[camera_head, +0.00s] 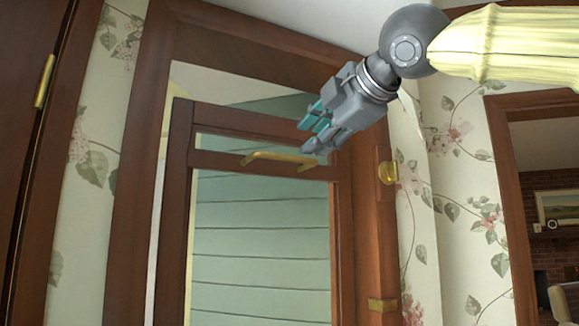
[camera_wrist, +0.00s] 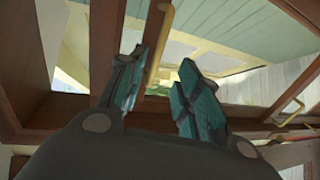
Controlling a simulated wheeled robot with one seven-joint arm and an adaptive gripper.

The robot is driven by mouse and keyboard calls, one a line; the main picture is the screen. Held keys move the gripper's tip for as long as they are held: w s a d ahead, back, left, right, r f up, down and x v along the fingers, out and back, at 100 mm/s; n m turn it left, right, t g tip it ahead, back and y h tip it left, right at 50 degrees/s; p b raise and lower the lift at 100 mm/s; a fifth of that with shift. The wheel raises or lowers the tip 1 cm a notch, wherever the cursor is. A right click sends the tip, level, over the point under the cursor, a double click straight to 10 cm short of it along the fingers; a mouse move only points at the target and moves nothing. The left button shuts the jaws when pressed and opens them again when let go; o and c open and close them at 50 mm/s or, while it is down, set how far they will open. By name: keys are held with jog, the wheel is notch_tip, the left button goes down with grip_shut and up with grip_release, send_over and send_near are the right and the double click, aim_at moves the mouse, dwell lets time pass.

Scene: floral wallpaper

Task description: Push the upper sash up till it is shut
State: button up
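The wooden window sash (camera_head: 180,190) stands in a brown frame in the head view, with an open gap (camera_head: 235,85) between its top and the frame head. Two rails cross near its top, and I cannot tell whether both belong to the upper sash. A brass bar handle (camera_head: 265,156) is on the lower of these rails. My gripper (camera_head: 318,130) is at the upper right of the handle, its fingers pointing down-left. In the wrist view my gripper (camera_wrist: 158,75) has its teal fingers apart, and a brass bar (camera_wrist: 160,35) shows between them. Contact cannot be told.
A brass fitting (camera_head: 387,173) sits on the right jamb, with another brass piece (camera_head: 382,305) lower down. The wrist view shows a second brass handle (camera_wrist: 290,112) at right. Floral wallpaper (camera_head: 95,170) flanks the window. A doorway (camera_head: 545,180) opens at far right.

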aim_at(290, 158)
jog(key=p+x, duration=0.3)
jog(key=x, duration=0.8)
jog(key=shift+r, duration=0.1)
jog(key=shift+s, duration=0.2)
jog(key=shift+d, duration=0.15)
jog(key=shift+c, duration=0.4)
jog(key=shift+w, duration=0.1)
grip_shut()
